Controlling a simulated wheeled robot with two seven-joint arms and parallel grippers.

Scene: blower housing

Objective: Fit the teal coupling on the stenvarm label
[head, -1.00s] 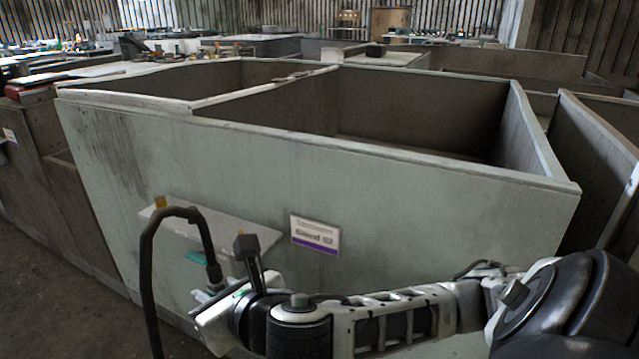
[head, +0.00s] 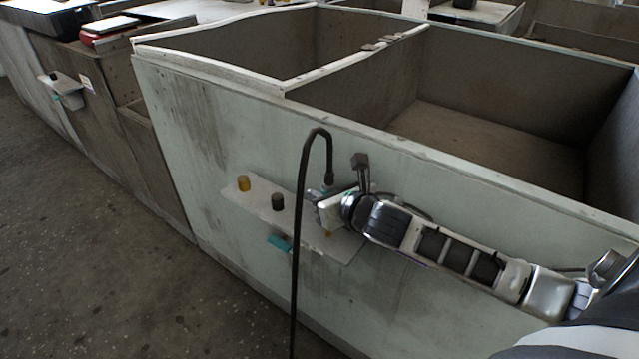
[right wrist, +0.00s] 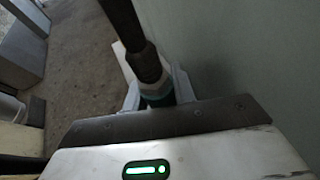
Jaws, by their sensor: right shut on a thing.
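A black hose (head: 298,230) rises, bends over and comes down into my right gripper (head: 322,208). In the right wrist view the hose ends in a pale ring and the teal coupling (right wrist: 157,99), held between the two fingers of my right gripper (right wrist: 158,92). The gripper is at the right part of a pale wall shelf (head: 255,193); I cannot tell whether the coupling touches anything. No stenvarm lettering is readable. My left gripper is out of view.
The shelf sits on the pale green side of a large open bin (head: 215,125). My right arm covers the wall to the right of the shelf. Another small shelf (head: 62,85) is at the upper left. Open floor (head: 120,270) lies at the lower left.

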